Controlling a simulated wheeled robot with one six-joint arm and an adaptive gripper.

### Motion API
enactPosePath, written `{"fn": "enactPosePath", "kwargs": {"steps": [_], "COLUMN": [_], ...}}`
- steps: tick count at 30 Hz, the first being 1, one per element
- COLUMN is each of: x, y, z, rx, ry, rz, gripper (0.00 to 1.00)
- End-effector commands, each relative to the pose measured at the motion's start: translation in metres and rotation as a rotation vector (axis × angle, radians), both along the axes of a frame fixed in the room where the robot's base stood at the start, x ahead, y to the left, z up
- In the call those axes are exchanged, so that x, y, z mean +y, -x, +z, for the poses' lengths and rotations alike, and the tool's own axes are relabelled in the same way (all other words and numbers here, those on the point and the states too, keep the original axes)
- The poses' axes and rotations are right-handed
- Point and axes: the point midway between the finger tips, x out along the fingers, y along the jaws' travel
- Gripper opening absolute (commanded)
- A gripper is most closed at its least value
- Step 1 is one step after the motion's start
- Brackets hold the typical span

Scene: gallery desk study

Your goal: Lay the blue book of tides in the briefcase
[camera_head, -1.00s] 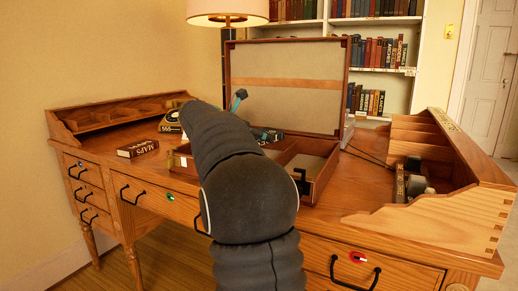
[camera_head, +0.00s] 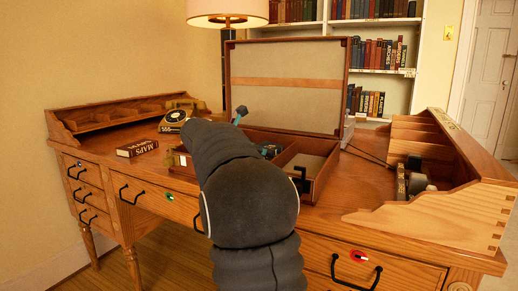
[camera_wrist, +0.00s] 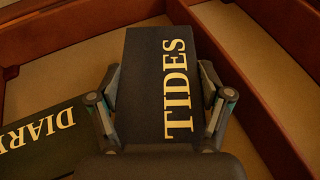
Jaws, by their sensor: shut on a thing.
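The dark book lettered TIDES (camera_wrist: 150,55) is between the fingers of my gripper (camera_wrist: 160,80) in the wrist view. My gripper is shut on it. The open briefcase (camera_head: 322,177) stands on the desk with its lid (camera_head: 290,107) raised. In the wrist view the book is over the briefcase's tan lining, beside a brown divider (camera_wrist: 262,75); I cannot tell whether it touches the bottom. A dark book lettered DIARY (camera_wrist: 40,135) lies to its left. In the head view my arm hides most of the gripper and the briefcase's left part.
A MAPS book (camera_head: 137,148) lies on the desk (camera_head: 100,135) left of the briefcase. A black and gold object (camera_head: 174,119) stands behind it. A wooden organiser (camera_head: 440,180) with small things is at the right. The briefcase's right compartment (camera_head: 308,163) looks empty.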

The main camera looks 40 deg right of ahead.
Motion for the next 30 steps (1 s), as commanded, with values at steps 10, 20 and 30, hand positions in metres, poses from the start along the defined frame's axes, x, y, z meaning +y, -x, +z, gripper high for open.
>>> {"fn": "enactPosePath", "kwargs": {"steps": [10, 20, 30], "x": [0.0, 0.0, 0.042], "y": [0.0, 0.0, 0.001], "z": [-0.002, 0.001, 0.029], "rx": [0.0, 0.0, -0.001], "ry": [0.0, 0.001, 0.001], "rz": [0.0, 0.0, 0.004], "gripper": [1.0, 1.0, 1.0]}}
